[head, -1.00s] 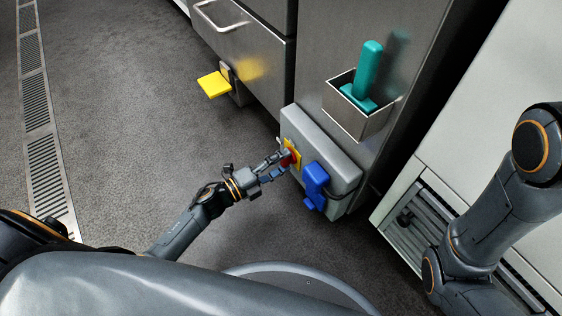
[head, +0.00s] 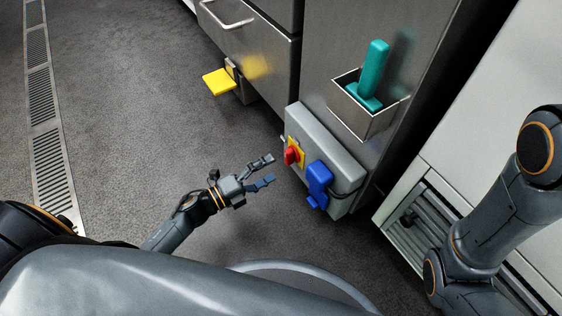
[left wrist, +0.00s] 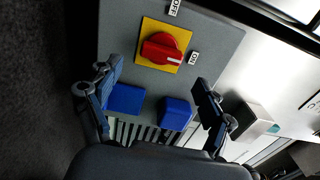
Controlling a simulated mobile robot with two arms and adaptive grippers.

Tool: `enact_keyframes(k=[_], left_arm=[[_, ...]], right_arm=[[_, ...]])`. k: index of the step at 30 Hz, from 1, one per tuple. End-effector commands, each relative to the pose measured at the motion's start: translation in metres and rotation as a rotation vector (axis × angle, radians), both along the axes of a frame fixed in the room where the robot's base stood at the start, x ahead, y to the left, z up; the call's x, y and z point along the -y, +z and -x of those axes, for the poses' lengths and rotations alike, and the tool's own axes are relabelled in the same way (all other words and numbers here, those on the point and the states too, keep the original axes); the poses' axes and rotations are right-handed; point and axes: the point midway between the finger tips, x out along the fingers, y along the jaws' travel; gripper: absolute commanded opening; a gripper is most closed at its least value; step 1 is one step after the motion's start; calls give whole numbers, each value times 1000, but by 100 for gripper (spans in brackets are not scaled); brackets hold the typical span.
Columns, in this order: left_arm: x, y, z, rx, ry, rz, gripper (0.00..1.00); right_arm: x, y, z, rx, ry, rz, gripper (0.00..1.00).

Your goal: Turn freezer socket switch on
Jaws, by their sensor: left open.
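The freezer socket switch is a red rotary knob (head: 290,156) on a yellow plate (head: 297,146), on a grey box low on the steel cabinet. In the left wrist view the red knob (left wrist: 162,49) has a white mark, which points toward the ON label (left wrist: 194,58). The OFF label (left wrist: 175,8) is at the top. A blue plug (head: 317,184) sits in the box beside the knob. My left gripper (head: 270,169) is open and empty, a short gap away from the knob. My right gripper is out of view.
A steel holder (head: 367,115) with a teal-handled item (head: 373,75) is mounted above the box. A yellow pedal (head: 218,82) sticks out near the floor at the back left. My right arm is at the right by a white cabinet (head: 478,125). The floor at left is clear.

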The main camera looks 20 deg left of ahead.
Motion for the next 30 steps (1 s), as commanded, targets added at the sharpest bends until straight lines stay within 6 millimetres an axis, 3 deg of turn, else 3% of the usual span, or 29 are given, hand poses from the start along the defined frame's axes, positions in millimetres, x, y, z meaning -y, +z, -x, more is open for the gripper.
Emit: enact_keyframes(k=[3, 11, 30], left_arm=[[-17, -1, 22, -3, 1, -2, 81], [-38, 0, 48, 0, 0, 0, 81], [-40, 1, 51, 1, 0, 0, 81]], right_arm=[[0, 0, 0, 1, 0, 1, 40], [0, 0, 1, 1, 0, 1, 40], [0, 1, 0, 1, 0, 1, 40]])
